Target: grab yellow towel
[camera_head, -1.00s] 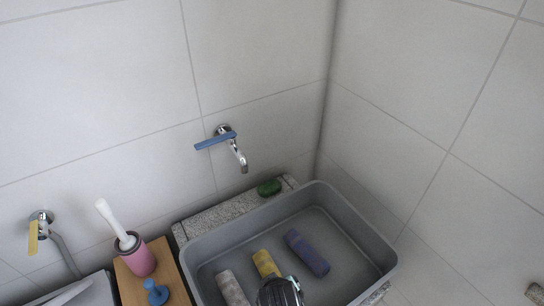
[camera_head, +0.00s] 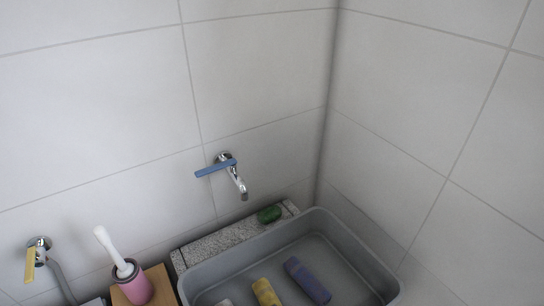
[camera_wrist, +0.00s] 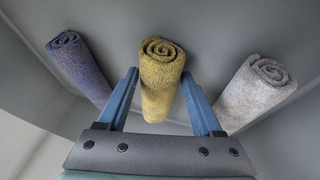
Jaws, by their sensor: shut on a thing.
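The yellow towel (camera_head: 265,291) is a rolled cloth in a grey basin (camera_head: 345,245), partly cut off by the lower edge of the head view. In the wrist view the yellow towel (camera_wrist: 161,85) stands between the two blue fingers of my gripper (camera_wrist: 160,73). The gripper is shut on it. The towel's spiral end faces the camera. My gripper is out of the head view. Whether the towel touches the basin floor I cannot tell.
A purple rolled towel (camera_head: 308,280) and a grey one (camera_wrist: 256,92) flank the yellow one. A green object (camera_head: 269,214) lies on the stone ledge behind the basin, under a wall tap (camera_head: 233,175). A pink brush holder (camera_head: 133,283) stands at left.

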